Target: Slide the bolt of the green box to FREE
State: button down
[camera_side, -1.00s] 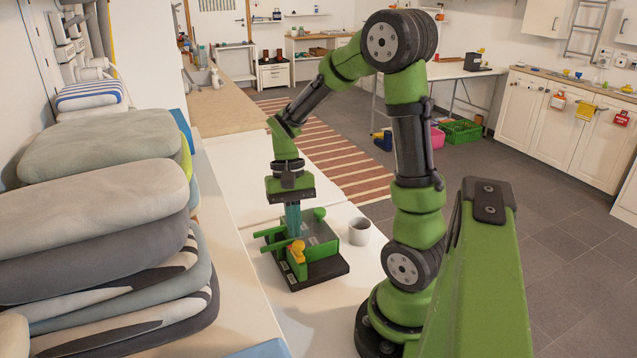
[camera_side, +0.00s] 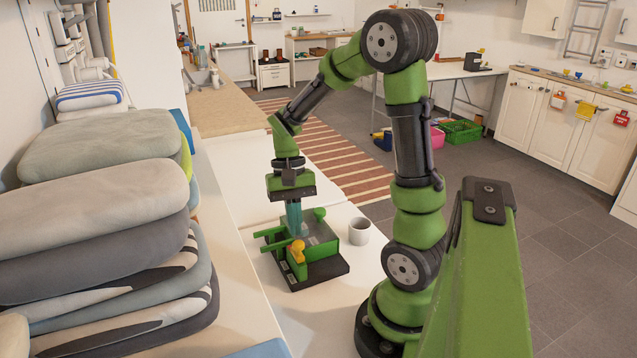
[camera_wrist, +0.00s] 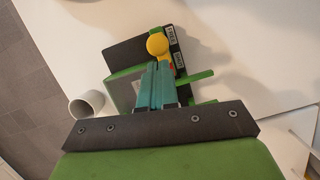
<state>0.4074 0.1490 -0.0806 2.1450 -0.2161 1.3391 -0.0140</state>
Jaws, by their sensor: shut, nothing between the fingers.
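The green box (camera_side: 322,244) stands on a black base (camera_side: 318,275) on the white table, with green bars reaching out to the left. Its yellow bolt knob (camera_side: 297,250) is on the near left side. In the wrist view the knob (camera_wrist: 157,44) lies just beyond my fingertips, beside two small labels (camera_wrist: 175,45) on the black base, too blurred to read surely. My gripper (camera_side: 295,234) points down over the box with its teal fingers together and empty. In the wrist view the fingertips (camera_wrist: 157,65) are close to the knob; whether they touch it I cannot tell.
A grey-white cup (camera_side: 359,231) stands close to the right of the box, and it also shows in the wrist view (camera_wrist: 88,104). A tall stack of cushion-like pads (camera_side: 100,210) stands at the left. The table in front of the box is clear.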

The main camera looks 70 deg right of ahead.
aim_at(297, 244)
jog(key=w+d+r+n, duration=0.35)
jog(key=w+r, duration=0.25)
jog(key=r, duration=0.4)
jog(key=shift+g+h, duration=0.4)
jog(key=x, duration=0.3)
jog(key=a+x, duration=0.1)
jog(key=x, duration=0.3)
jog(key=s+x, duration=0.1)
jog(key=x, duration=0.3)
jog(key=shift+a+r, duration=0.2)
jog(key=shift+r, duration=0.1)
jog(key=shift+s+a+f, duration=0.15)
jog(key=shift+s+a, duration=0.35)
jog(key=shift+s, duration=0.2)
jog(key=shift+s+a+f, duration=0.1)
jog(key=shift+s+a, duration=0.75)
jog(key=shift+s, duration=0.15)
